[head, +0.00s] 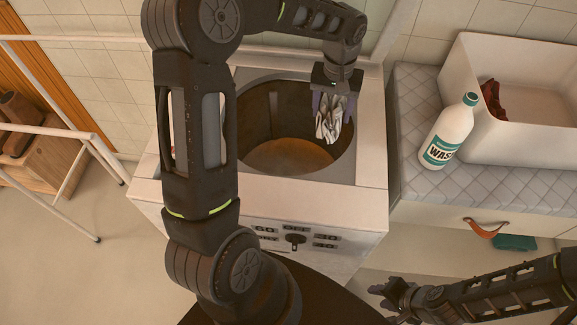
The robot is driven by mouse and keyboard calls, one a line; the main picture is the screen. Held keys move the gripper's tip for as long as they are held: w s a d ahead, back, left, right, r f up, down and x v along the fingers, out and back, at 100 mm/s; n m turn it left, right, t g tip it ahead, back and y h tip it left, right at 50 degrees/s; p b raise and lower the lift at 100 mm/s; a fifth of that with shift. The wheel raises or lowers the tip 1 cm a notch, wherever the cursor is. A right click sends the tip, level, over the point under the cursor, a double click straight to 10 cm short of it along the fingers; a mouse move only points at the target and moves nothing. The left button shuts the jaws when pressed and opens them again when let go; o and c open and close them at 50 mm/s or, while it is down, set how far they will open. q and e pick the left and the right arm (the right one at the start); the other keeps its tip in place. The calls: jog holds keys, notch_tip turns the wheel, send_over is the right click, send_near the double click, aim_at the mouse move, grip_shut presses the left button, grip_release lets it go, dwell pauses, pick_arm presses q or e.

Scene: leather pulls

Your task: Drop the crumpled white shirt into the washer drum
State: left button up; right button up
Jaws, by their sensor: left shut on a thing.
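The crumpled white shirt (331,121) hangs from my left gripper (336,97) over the right part of the open washer drum (290,157). My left gripper points down and is shut on the shirt; its fingertips are partly hidden by the cloth. The drum opening is round, with a brownish floor and dark walls, set in the top of the white washer (371,190). My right gripper (386,298) is low at the right, in front of the counter and away from the washer top. I cannot tell whether its fingers are apart.
A quilted counter (412,115) stands right of the washer, bearing a white detergent bottle (447,137) and a white basin (530,137) with a dark red cloth (493,98). A drawer with a leather pull (484,229) is below. A white rack (50,131) stands at the left.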

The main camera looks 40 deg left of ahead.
pick_arm(q)
jog(key=s+a+f+n, duration=0.2)
jog(key=a+n, duration=0.1)
jog(key=a, duration=0.2)
jog(key=s+a+f+n, duration=0.2)
jog(key=s+a+n, duration=0.1)
jog(key=a, duration=0.3)
jog(key=shift+a+f+n, duration=0.15)
jog(key=shift+n, duration=0.55)
jog(key=shift+s, duration=0.1)
notch_tip(320, 180, down, 6)
jog(key=b, duration=0.4)
jog(key=o, duration=1.6)
notch_tip(320, 180, up, 8)
jog(key=shift+f+b, duration=0.1)
jog(key=shift+b, duration=0.45)
jog(key=shift+s, duration=0.1)
